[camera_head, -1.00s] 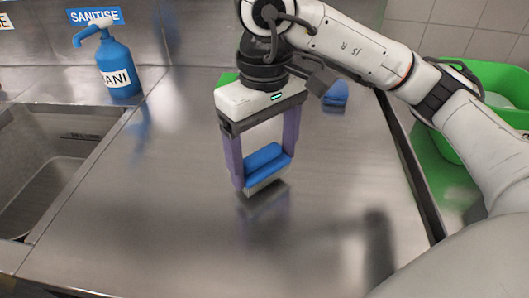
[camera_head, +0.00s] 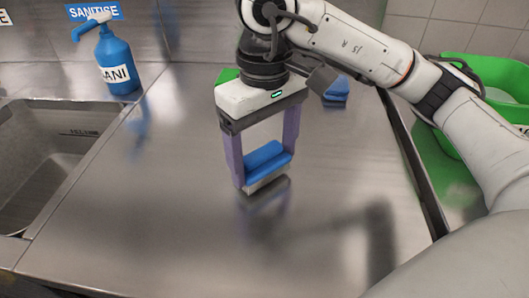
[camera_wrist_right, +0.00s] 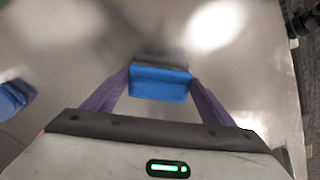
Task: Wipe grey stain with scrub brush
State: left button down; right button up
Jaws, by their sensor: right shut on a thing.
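My right gripper (camera_head: 264,172) is shut on a blue scrub brush (camera_head: 265,158), with one purple finger at each end of it. The brush has a blue top and a pale grey underside. It is at the metal counter's surface or just above it; I cannot tell whether it touches. In the right wrist view the same brush (camera_wrist_right: 160,84) sits between the two fingers. I cannot make out a distinct grey stain; the counter (camera_head: 150,220) shows only reflections and dark shadows. My left gripper is not in view.
A steel sink (camera_head: 50,150) is at the left. A blue SANI pump bottle (camera_head: 117,68) stands at the back left. A second blue object (camera_head: 336,92) lies behind my right gripper. Green tubs (camera_head: 485,72) stand beyond the right edge. The counter's front middle is clear.

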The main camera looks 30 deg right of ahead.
jog(key=shift+f+b, duration=0.6)
jog(key=shift+f, duration=0.05)
jog(key=shift+w+a+r, duration=0.1)
jog(key=shift+w+a, duration=0.5)
jog(key=shift+a, duration=0.2)
jog(key=shift+w+a+r, duration=0.1)
jog(key=shift+w+a, duration=0.45)
jog(key=shift+a, duration=0.2)
jog(key=shift+f+b, duration=0.3)
jog(key=shift+b, duration=0.2)
jog(key=shift+s+d+f+b, duration=0.2)
jog(key=shift+s+d+b, duration=0.25)
jog(key=shift+s+d, duration=1)
jog(key=shift+c, duration=0.4)
jog(key=shift+w+d, duration=0.15)
jog(key=shift+w+r+p, duration=0.1)
jog(key=shift+r+p, duration=2.3)
jog(key=shift+r, duration=0.75)
